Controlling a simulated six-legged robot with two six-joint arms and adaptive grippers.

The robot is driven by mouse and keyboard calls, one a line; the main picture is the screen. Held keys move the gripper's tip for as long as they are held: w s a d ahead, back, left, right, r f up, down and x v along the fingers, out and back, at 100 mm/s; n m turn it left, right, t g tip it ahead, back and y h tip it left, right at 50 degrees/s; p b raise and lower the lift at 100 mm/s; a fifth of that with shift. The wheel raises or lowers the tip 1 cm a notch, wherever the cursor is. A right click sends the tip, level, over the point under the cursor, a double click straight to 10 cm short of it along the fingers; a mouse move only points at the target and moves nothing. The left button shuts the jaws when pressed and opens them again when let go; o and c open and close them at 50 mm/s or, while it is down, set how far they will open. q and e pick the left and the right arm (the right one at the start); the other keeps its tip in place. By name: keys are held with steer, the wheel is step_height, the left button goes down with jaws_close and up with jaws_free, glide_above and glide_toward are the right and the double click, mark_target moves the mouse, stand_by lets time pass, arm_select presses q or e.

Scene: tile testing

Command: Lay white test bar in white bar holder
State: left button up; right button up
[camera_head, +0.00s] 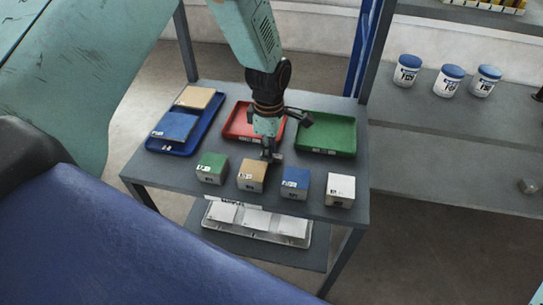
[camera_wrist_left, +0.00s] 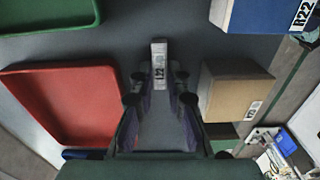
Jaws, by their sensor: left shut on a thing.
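My left gripper (camera_head: 270,155) reaches down over the table between the red tray and the tan block. In the left wrist view its fingers (camera_wrist_left: 160,85) are shut on the white test bar (camera_wrist_left: 159,52), a small pale bar with a dark printed label. In the head view I cannot make out the bar clearly behind the fingers. A white block (camera_head: 340,188), which looks like the white bar holder, stands at the right end of the front row, to the right of the gripper. It does not show clearly in the wrist view. My right gripper is not in view.
The row also has green (camera_head: 212,168), tan (camera_head: 251,175) and blue (camera_head: 295,184) blocks. Behind are a blue tray (camera_head: 183,149) with tiles, a red tray (camera_head: 232,131) and a green tray (camera_head: 327,134). A lower shelf (camera_head: 290,253) holds a white tray. Table posts rise at the back.

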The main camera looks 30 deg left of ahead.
arm_select(q)
jaws_close()
steer(key=shift+r, duration=0.1)
